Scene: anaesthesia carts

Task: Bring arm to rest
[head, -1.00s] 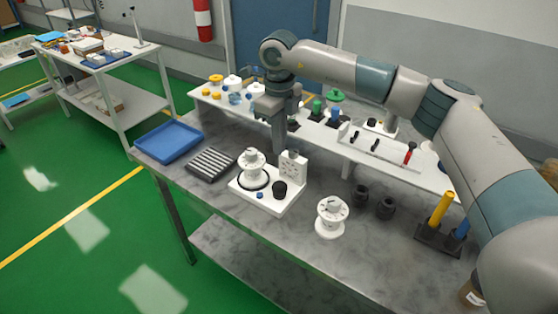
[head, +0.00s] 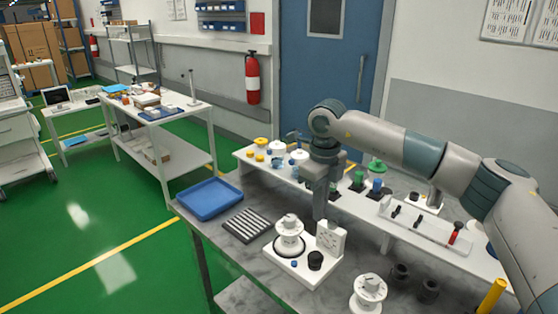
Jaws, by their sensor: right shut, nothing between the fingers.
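My right arm comes in from the right over the grey workbench (head: 238,255). My right gripper (head: 319,218) points down, shut and empty, just behind the white fixture (head: 300,268). The fixture carries a white spool-like part (head: 289,238), a black knob (head: 316,260) and an upright plate (head: 331,238). The gripper's tips are partly hidden near the fixture, so I cannot tell whether they touch anything. My left gripper is not in view.
A blue tray (head: 209,200) and a ribbed grey block (head: 246,226) lie left of the fixture. A second white spool-like part (head: 368,293) stands at the front right. A raised white shelf (head: 425,240) with knobs and a tool holder runs behind.

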